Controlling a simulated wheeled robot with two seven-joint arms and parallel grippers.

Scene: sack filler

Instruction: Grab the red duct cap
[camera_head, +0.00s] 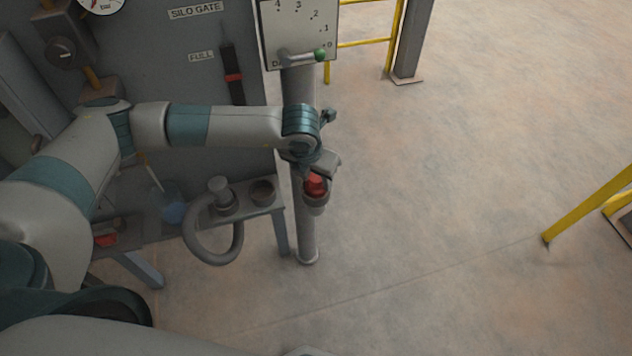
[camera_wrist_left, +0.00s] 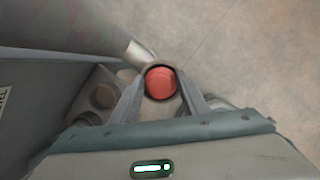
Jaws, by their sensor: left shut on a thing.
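The red duct cap (camera_head: 315,184) sits at the mouth of a short grey duct stub (camera_head: 316,202) beside the grey vertical pipe. My left gripper (camera_head: 318,174) is over it, at the end of the arm that comes in from the left. In the left wrist view the round red cap (camera_wrist_left: 160,82) lies between the two fingers of the left gripper (camera_wrist_left: 160,92), which are shut on it. The cap still appears to be in or right at the stub; I cannot tell whether it is seated. My right gripper is not in view.
The grey vertical pipe (camera_head: 305,228) stands close behind the gripper. A lever with a green knob (camera_head: 320,55) is above. The floor to the right is clear up to yellow rails (camera_head: 590,208).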

